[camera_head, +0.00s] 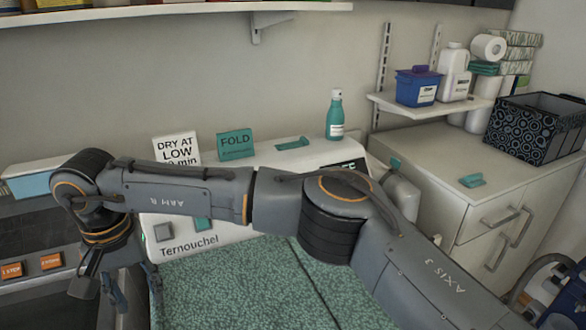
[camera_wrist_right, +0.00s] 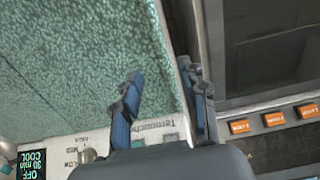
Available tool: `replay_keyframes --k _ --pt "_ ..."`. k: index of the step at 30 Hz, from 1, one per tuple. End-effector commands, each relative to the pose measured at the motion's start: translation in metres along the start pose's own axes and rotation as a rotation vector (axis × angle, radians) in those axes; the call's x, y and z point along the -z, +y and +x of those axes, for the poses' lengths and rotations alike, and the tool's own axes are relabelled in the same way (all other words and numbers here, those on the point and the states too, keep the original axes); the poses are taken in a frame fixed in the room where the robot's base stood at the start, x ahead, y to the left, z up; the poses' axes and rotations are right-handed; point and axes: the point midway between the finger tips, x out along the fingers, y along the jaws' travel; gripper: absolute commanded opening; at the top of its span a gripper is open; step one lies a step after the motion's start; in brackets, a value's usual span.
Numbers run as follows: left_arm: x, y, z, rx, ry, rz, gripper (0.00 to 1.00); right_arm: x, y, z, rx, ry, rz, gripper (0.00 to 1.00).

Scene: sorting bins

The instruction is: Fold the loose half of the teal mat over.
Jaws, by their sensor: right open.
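The teal mat (camera_head: 225,285) lies spread on a white-edged surface, with a dark crease or seam line running across it. Its right part is hidden behind my right arm. The right gripper (camera_head: 135,290) hangs at the mat's left edge in the head view. In the right wrist view the mat (camera_wrist_right: 75,60) fills the upper left, and the right gripper (camera_wrist_right: 168,85) is open. One finger appears over the mat and the other beyond its edge. I cannot tell whether either touches it. My left gripper is not in view.
Behind the mat is a white panel labelled Ternouchel (camera_head: 190,243). A DRY AT LOW sign (camera_head: 177,150), a FOLD sign (camera_head: 235,144) and a teal bottle (camera_head: 335,115) stand there. Orange buttons (camera_head: 50,261) are at left. A patterned bin (camera_head: 537,127) sits on the right cabinet.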

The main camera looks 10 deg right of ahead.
Motion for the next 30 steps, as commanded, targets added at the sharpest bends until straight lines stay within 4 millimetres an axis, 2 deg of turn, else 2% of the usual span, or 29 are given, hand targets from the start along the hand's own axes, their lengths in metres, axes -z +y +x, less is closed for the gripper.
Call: replay_keyframes --k 7,16,30 --pt "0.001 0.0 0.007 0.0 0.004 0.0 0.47 0.0 0.0 0.011 0.001 -0.002 0.001 0.43" --pt "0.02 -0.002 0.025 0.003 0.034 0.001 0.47 0.0 0.0 0.047 0.0 -0.002 0.001 0.43" --pt "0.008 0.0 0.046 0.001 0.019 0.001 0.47 0.0 0.0 0.098 0.001 -0.001 0.001 0.43"
